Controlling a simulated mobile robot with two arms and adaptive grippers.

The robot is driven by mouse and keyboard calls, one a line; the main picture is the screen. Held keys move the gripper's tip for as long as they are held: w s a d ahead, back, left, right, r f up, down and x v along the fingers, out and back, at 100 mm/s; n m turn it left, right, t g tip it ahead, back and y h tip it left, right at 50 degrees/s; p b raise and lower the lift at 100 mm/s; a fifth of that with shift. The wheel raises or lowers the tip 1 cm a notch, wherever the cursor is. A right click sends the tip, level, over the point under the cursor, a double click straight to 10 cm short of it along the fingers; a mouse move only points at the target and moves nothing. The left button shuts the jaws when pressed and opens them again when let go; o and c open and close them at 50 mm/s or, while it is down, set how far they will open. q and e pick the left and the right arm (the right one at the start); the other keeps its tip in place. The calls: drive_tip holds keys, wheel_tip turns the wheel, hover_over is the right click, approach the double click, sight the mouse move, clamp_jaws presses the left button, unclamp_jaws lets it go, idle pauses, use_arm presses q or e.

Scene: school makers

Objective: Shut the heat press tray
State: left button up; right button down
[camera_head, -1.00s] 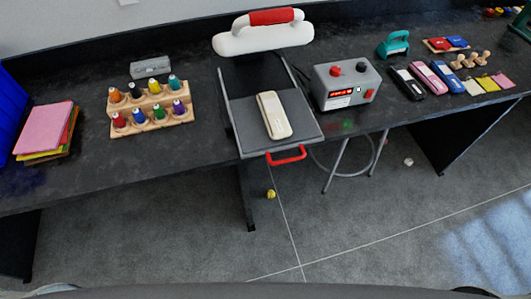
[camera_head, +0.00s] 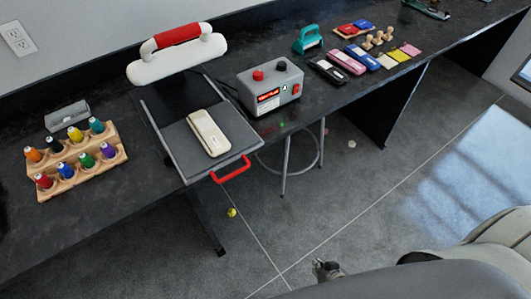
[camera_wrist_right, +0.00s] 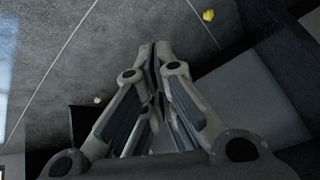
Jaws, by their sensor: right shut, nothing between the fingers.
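The heat press has a grey tray (camera_head: 174,137) that is pulled out past the table's front edge, with a red handle (camera_head: 231,170) on its front. A cream-coloured flat item (camera_head: 209,132) lies on the tray. The white upper part of the press (camera_head: 177,60), with a red grip, stands raised behind the tray. My right gripper (camera_head: 326,268) is low at the bottom of the head view, well apart from the handle. In the right wrist view, its fingers (camera_wrist_right: 155,52) are together with nothing between them. My left gripper is not in view.
A grey control box (camera_head: 270,87) stands right of the tray. A stool (camera_head: 290,158) is under the table (camera_head: 375,95).

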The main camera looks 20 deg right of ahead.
drive_tip(key=w+r+m+t+b, duration=0.1)
drive_tip(key=w+r+m+t, duration=0.2)
drive_tip(key=w+r, duration=0.4)
drive_tip(key=m+t+y+b, duration=0.3)
drive_tip(key=m+t+y, duration=0.1)
drive_tip(key=m+t, duration=0.45)
approach(263, 144)
drive_tip(key=shift+g, duration=0.45)
drive_tip(key=p+x, duration=0.1)
drive_tip(key=x, duration=0.1)
drive_tip(key=r+p+x, duration=0.1)
drive_tip(key=x, duration=0.2)
drive_tip(key=shift+w+a+r, duration=0.1)
drive_tip(key=shift+w, duration=0.1)
drive_tip(key=shift+x, duration=0.9)
drive_tip(key=shift+w, duration=0.1)
